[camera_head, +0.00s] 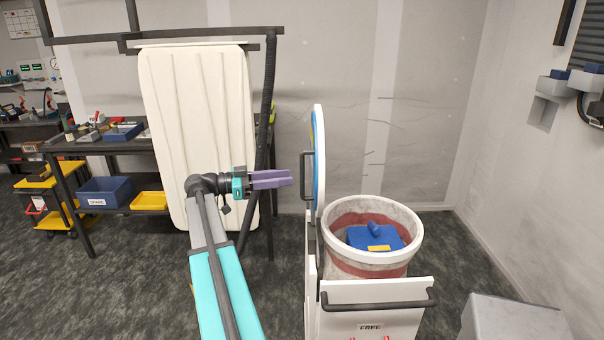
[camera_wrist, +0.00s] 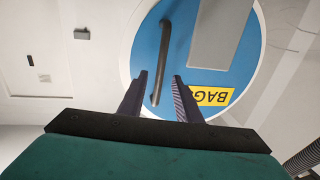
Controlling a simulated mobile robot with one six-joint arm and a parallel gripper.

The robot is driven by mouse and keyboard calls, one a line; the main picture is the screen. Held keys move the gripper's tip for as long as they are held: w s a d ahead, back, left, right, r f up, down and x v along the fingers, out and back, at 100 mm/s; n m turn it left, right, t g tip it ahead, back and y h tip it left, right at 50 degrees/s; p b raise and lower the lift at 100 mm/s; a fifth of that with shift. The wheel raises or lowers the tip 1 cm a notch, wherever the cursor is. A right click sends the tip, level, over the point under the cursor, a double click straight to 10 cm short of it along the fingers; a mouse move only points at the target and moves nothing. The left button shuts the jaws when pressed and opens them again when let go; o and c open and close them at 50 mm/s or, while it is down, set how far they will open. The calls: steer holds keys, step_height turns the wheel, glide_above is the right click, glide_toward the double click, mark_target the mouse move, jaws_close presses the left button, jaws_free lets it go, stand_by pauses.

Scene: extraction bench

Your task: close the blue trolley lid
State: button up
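The blue trolley lid (camera_head: 318,150) stands upright, seen nearly edge-on at the left side of the trolley (camera_head: 372,300), whose drum is open. In the wrist view the lid's round blue face (camera_wrist: 205,55) fills the middle, with a white rim and a yellow "BAGS" label (camera_wrist: 209,96). A dark bar handle (camera_head: 306,175) stands out from that face; it also shows in the wrist view (camera_wrist: 164,55). My gripper (camera_head: 290,177) is just left of the handle. Its purple fingers (camera_wrist: 159,75) are apart, with the handle's lower part between them in the picture; contact cannot be told.
The trolley's white drum (camera_head: 333,213) holds a blue item (camera_head: 360,236) with a yellow label. A dark push bar (camera_head: 378,304) crosses the trolley's front. A cream panel (camera_head: 175,110) stands behind my arm, and a grey box (camera_head: 512,318) sits front right.

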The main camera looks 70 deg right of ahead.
steer(key=p, duration=0.2)
glide_above(303, 196)
steer(key=w, duration=0.2)
steer(key=shift+x, duration=0.85)
steer(key=shift+s+a, duration=0.1)
jaws_close()
steer(key=shift+a, duration=0.1)
